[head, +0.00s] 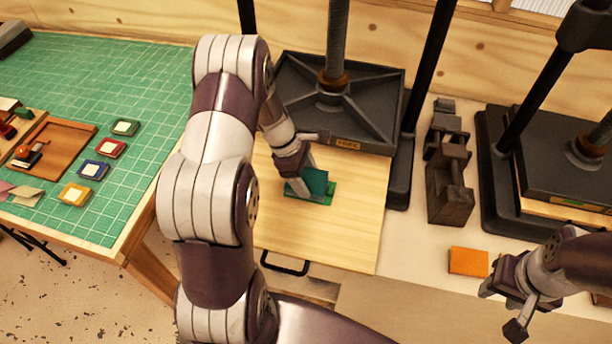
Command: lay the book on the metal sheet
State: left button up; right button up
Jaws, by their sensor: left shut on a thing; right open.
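My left gripper (302,186) is shut on a small teal book (317,181) over the pale wooden board (340,230) of the press. The fingers and wrist hide part of the book. A thin brighter green flat piece (329,196) shows under and beside the book; I cannot tell whether it touches the book. I cannot make out a bare metal sheet for certain. My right gripper (503,308) is open and empty at the lower right, over the front of the bench.
The black press plate (340,100) hangs behind the book, between dark posts. An orange block (468,261) lies on the bench near my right gripper. Dark metal blocks (449,185) and a second press (562,160) stand right. The green mat (100,75) holds several coloured blocks.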

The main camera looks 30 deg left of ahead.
pick_arm(q)
jog(key=shift+w+d+f, duration=0.1)
jog(key=shift+w+f, duration=0.1)
jog(key=shift+f, duration=0.65)
jog(key=shift+s+f, duration=0.1)
jog(key=o, duration=0.8)
jog(key=shift+c, duration=0.2)
jog(key=o, duration=0.3)
